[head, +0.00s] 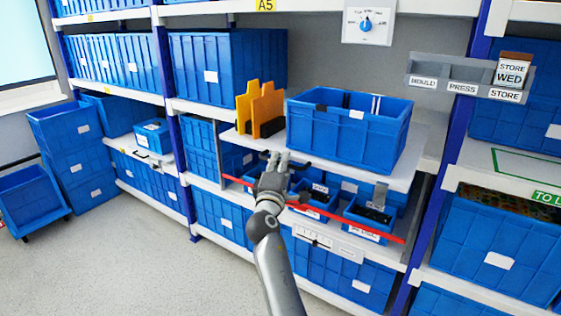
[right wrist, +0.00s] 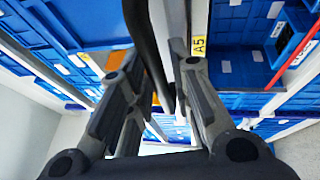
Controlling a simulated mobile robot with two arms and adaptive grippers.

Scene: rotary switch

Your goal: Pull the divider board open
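My right gripper (head: 276,158) is at the shelf's front edge, below and in front of the boards. In the right wrist view its two fingers (right wrist: 158,85) are spread, with a dark curved strip seen between them; I cannot tell whether it touches them. Orange shows behind the left finger. My left gripper is not in view.
The large blue bin (head: 345,145) takes up the shelf's right side. A red bar (head: 370,232) runs across small blue bins below, passing close to my right wrist. A dial (head: 366,24) hangs above.

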